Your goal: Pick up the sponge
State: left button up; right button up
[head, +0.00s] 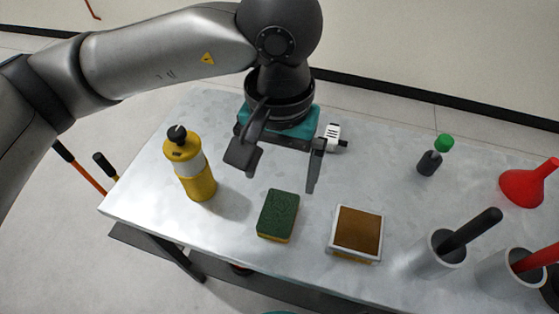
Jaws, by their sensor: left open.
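The sponge (278,215) lies flat on the grey table (225,225), near its front edge. It has a dark green top and a yellow side. My left gripper (280,175) is above the table, a little beyond the sponge in the head view. Its two fingers are spread apart with nothing between them. The sponge is in full view and I see no contact with the gripper. My right gripper is not in the picture.
A yellow bottle (190,165) stands left of the sponge. A framed brown block (356,233) lies to its right. Further right are a green-capped bottle (435,155), a red funnel (528,183) and cups holding tools (440,252). A white-and-black item (332,136) lies behind the gripper.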

aim_at(276, 222)
jog(key=k+j, duration=0.25)
jog(key=k, duration=0.25)
jog(key=k+j, duration=0.2)
jog(key=k, duration=0.25)
jog(key=k+j, duration=0.25)
jog(key=k, duration=0.25)
